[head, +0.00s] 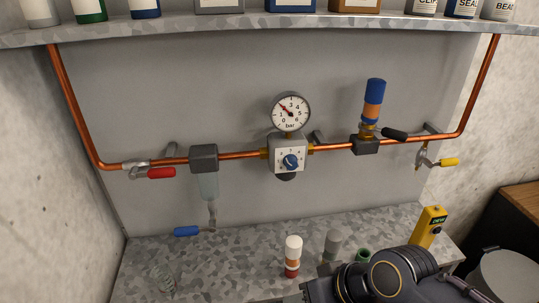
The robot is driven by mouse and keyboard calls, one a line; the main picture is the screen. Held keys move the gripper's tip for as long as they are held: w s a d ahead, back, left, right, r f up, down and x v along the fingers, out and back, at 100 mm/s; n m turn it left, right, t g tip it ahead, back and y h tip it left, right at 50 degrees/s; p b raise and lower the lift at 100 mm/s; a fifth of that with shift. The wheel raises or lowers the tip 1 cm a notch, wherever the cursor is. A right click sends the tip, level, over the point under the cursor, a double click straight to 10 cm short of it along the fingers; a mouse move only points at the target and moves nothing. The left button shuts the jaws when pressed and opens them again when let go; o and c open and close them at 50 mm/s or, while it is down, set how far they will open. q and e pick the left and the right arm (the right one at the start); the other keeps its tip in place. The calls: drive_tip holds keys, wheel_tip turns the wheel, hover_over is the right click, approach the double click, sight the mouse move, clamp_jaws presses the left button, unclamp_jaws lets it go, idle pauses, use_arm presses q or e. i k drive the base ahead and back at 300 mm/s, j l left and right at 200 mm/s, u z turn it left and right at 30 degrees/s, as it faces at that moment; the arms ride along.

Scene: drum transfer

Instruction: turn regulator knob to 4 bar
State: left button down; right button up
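The regulator (274,148) is a pale box in the copper pipe line on the back wall, in the middle of the head view. Its blue knob (291,162) sits on the front plate, whose marks are too small to read surely. The round pressure gauge (290,112) stands above it, marked in bar from 0 to 6. Its red needle points up and left, near 2. No gripper touches the knob. My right arm shows at the lower right, below the regulator and apart from it; its fingers are not clearly visible. My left gripper is out of view.
A red-handled valve (161,173), a filter bowl (208,187), an orange-and-blue cylinder (373,103) and a yellow-handled valve (448,162) are along the pipe.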

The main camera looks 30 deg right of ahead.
sight(291, 161)
drive_tip(key=i+z, duration=0.1)
drive_tip(key=z, duration=0.3)
drive_tip(key=i+l+z, duration=0.1)
drive_tip(key=z, duration=0.25)
drive_tip(key=i+z, duration=0.15)
drive_tip(key=z, duration=0.25)
